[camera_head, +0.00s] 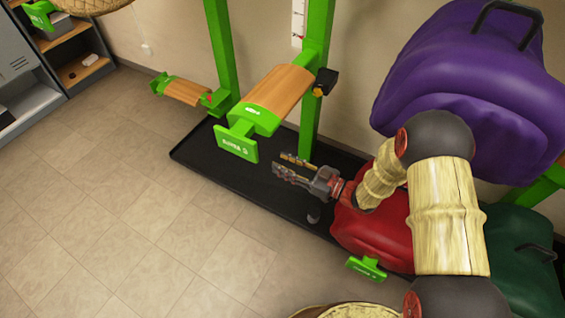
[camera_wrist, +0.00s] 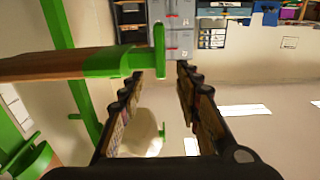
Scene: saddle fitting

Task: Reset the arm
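My gripper (camera_head: 293,167) shows in the middle of the head view, at the end of my arm, which comes in from the right. Its two fingers are apart with nothing between them. In the wrist view the gripper (camera_wrist: 158,95) is also open, its two jagged fingers well spaced. It is in front of and a little below the wood-and-green saddle rack arm (camera_head: 278,90), to the right of its green end plate. In the wrist view this rack arm (camera_wrist: 60,66) crosses at the left, near the left fingertip; I cannot tell whether they touch.
Green posts (camera_head: 318,60) stand behind a black tray (camera_head: 200,158). A purple saddle (camera_head: 470,80) hangs at the upper right, with a red one (camera_head: 375,235) and a dark green one (camera_head: 525,255) lower down. A lower green bracket (camera_head: 367,268) sticks out. Tiled floor (camera_head: 120,200) at left is clear.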

